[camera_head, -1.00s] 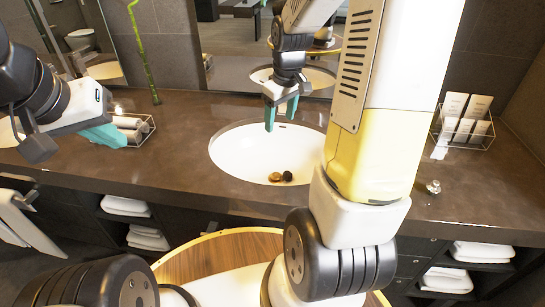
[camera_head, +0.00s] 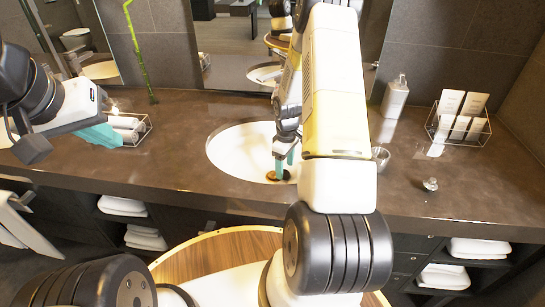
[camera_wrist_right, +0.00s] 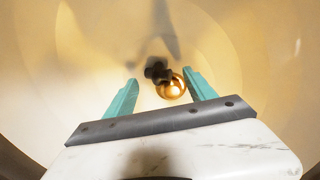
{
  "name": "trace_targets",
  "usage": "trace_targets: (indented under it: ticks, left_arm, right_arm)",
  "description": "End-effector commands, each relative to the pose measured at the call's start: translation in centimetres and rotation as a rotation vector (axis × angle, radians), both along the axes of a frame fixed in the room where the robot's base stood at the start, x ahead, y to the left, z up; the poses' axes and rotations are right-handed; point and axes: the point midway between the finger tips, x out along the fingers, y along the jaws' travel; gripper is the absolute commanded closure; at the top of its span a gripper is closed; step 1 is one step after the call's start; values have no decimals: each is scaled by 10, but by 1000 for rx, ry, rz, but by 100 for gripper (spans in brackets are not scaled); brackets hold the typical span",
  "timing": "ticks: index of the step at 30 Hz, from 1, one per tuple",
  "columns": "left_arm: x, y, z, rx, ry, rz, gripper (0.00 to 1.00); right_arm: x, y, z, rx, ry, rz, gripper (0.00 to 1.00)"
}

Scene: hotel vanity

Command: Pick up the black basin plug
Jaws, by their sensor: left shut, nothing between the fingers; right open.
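The black basin plug (camera_wrist_right: 156,69) is in the white basin (camera_head: 228,150). In the right wrist view it is a small dark shape just beyond a round brass-coloured piece (camera_wrist_right: 172,87). My right gripper (camera_head: 285,170) is open and lowered into the basin. In its wrist view the fingertips (camera_wrist_right: 162,80) are either side of the brass piece and plug, with nothing gripped. In the head view the fingers and arm partly hide both. My left gripper (camera_head: 108,136) is shut and empty, above the counter at the left.
A wire tray of rolled towels (camera_head: 130,128) stands behind my left gripper. At right on the counter are a soap dispenser (camera_head: 396,95), a metal cup (camera_head: 381,158), a small metal knob-like piece (camera_head: 430,184) and a rack of packets (camera_head: 459,125). The counter (camera_head: 180,165) is clear left of the basin.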

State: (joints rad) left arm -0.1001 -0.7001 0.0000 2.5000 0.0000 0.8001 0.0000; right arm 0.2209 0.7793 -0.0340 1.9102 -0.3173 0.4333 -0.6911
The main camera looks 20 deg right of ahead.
Motion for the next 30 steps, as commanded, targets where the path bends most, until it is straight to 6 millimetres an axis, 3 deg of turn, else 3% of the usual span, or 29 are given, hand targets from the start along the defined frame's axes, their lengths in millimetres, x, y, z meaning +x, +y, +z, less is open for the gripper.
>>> trace_targets:
  ticks: [4,12,21,30]
  left_arm:
    - [0,0,0,0,0,0,100]
    - [0,0,0,0,0,0,100]
    - [0,0,0,0,0,0,100]
    - [0,0,0,0,0,0,100]
  right_arm:
    - [0,0,-16,0,0,0,36]
    - [1,0,-18,0,-1,-1,38]
    - [0,0,-18,0,-1,-1,97]
    - [0,0,-19,0,0,-1,100]
